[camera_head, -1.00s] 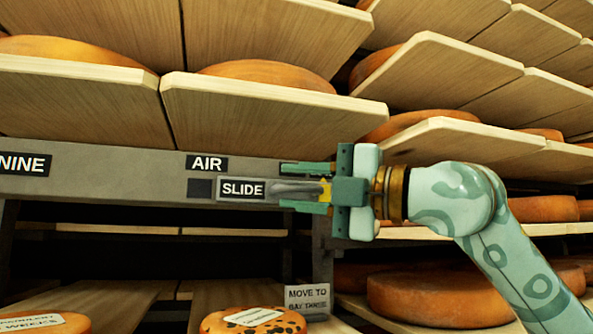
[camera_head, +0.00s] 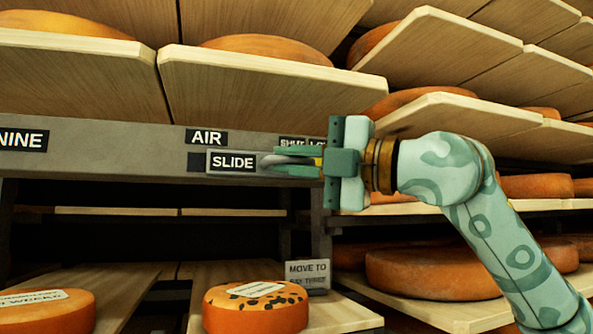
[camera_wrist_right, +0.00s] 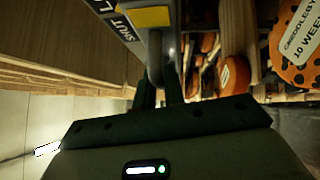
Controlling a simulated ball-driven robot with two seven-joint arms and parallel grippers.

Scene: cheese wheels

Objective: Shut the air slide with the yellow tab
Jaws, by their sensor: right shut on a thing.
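The air slide (camera_head: 232,162) is a grey plate marked SLIDE on a rail under an AIR sign. A dark opening (camera_head: 195,162) shows at its left end, so it is partly open. Its grey handle (camera_head: 268,160) sticks out to the right of the label. A bit of the yellow tab (camera_head: 318,161) shows between my right gripper's fingers, and it shows in the wrist view (camera_wrist_right: 152,17) beside the handle (camera_wrist_right: 154,50). My right gripper (camera_head: 280,160) comes from the right and is shut on the handle. My left gripper is not in view.
A SHUT sign (camera_head: 292,142) is partly hidden behind my right gripper. Boards with cheese wheels (camera_head: 270,48) lie above the rail. Below are a spotted cheese (camera_head: 255,308) and a MOVE TO card (camera_head: 307,273). An upright post (camera_head: 321,245) stands under my right gripper.

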